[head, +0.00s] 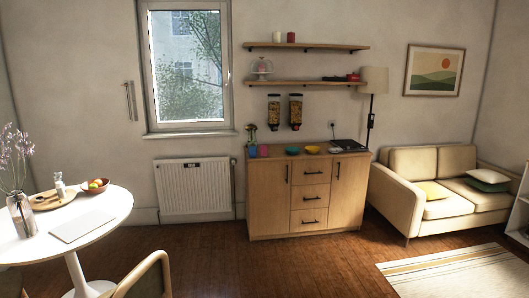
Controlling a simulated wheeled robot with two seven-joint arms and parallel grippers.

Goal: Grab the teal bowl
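The teal bowl (292,151) stands on top of the wooden cabinet (269,200) against the far wall. It is small and far off in the head view, near the front edge of the cabinet top. A yellow bowl (312,150) is just to its right. Neither of my grippers shows in the head view.
A blue cup (252,151) and a pink cup (263,151) stand left of the bowls. A dark flat appliance (348,145) lies at the right. A round white table (100,212) and chair (147,277) are at the left, a sofa (440,190) at the right. The middle floor (280,270) is clear.

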